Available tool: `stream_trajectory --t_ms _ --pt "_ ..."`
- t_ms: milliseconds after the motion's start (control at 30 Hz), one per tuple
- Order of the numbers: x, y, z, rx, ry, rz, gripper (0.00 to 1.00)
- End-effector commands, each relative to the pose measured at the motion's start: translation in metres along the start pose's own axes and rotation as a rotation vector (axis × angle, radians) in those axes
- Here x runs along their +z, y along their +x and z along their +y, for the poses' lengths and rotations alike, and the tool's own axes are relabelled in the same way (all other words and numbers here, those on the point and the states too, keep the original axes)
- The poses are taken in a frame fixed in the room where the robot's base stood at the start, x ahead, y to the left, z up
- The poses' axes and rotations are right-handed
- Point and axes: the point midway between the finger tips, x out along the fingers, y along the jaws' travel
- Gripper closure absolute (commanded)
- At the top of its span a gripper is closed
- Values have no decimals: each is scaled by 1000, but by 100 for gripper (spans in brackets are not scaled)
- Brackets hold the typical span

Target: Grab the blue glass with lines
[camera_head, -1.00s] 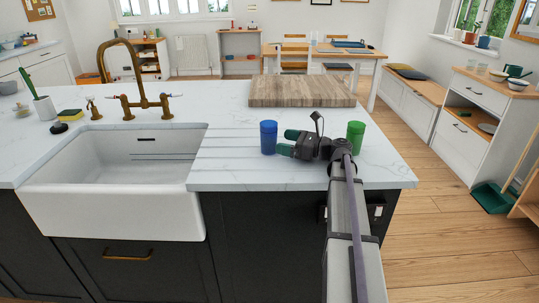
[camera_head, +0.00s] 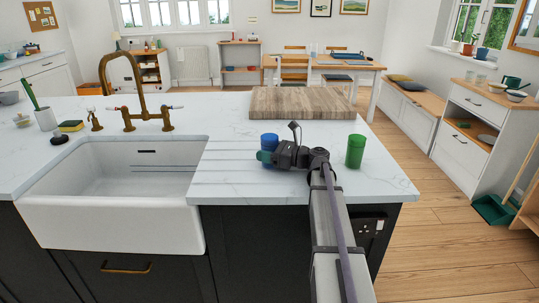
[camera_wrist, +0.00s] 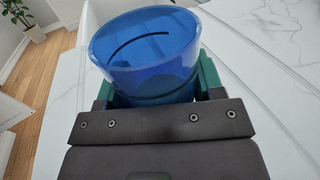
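A blue see-through glass (camera_head: 269,140) stands upright on the white marble counter, right of the sink. In the wrist view the blue glass (camera_wrist: 145,50) fills the top middle, with a dark curved line across it and another dark line lower down. My gripper (camera_head: 267,157) is at the glass in the head view and hides its lower part. In the wrist view my gripper's green fingers (camera_wrist: 157,85) are on either side of the glass. Whether both fingers press on it cannot be told.
A green cup (camera_head: 356,151) stands on the counter to the right of my gripper. A wooden board (camera_head: 302,103) lies behind. The white sink (camera_head: 115,180) is to the left, with a brass tap (camera_head: 138,90). The counter's right edge is near my arm.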

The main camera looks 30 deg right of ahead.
Motion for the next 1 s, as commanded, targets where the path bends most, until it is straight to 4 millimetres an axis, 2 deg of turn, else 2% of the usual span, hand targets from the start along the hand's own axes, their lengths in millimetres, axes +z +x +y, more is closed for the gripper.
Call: stream_trajectory --t_ms 33,367,733,1000 --pt "0 0 0 0 0 0 43" --pt "0 0 0 0 0 0 73" --pt "4 0 0 0 0 0 73" --pt "25 0 0 0 0 0 73"
